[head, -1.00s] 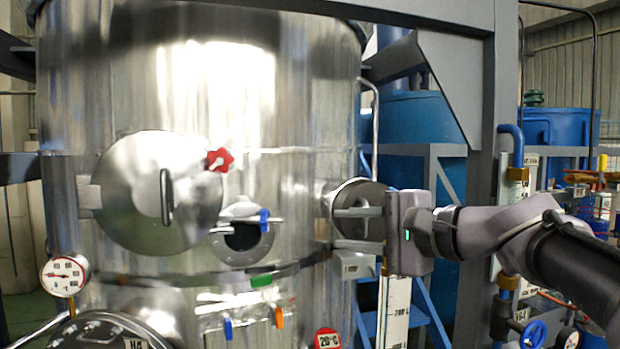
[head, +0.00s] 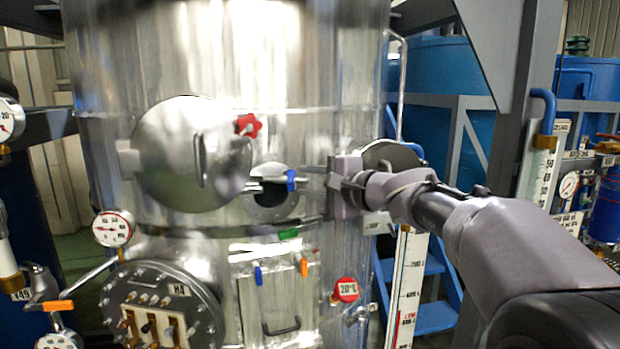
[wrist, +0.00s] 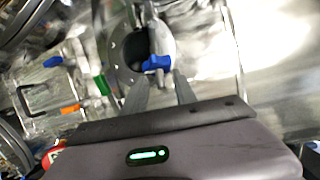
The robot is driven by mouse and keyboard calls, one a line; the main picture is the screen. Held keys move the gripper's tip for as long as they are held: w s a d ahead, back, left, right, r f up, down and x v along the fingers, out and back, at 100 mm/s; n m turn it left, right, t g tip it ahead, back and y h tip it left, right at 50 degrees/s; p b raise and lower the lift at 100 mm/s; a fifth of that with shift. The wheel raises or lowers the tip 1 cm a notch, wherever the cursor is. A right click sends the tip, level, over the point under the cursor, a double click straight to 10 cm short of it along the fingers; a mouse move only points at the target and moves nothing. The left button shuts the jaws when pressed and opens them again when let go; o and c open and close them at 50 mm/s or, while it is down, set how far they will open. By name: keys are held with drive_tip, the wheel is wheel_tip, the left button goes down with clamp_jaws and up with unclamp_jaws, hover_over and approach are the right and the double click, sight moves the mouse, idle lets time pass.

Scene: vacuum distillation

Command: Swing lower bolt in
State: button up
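The round steel door (head: 180,155) lies against the tank and has a bar handle. A red star knob (head: 247,125) sits at its upper right edge. A blue-handled bolt (head: 291,180) sits lower, in front of a round dark port (head: 272,196). I take it for the lower bolt. The blue handle also shows in the wrist view (wrist: 157,62). My gripper (head: 310,178) is just right of the blue handle. In the wrist view my gripper (wrist: 162,80) has its two fingers apart, with the handle just beyond their tips. I see no contact.
The shiny tank (head: 300,60) fills the background. A gauge (head: 112,228) and a flanged cover (head: 160,305) stand at lower left.

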drive_tip(key=shift+s, duration=0.15)
clamp_jaws()
drive_tip(key=shift+r, duration=0.1)
idle(1.1)
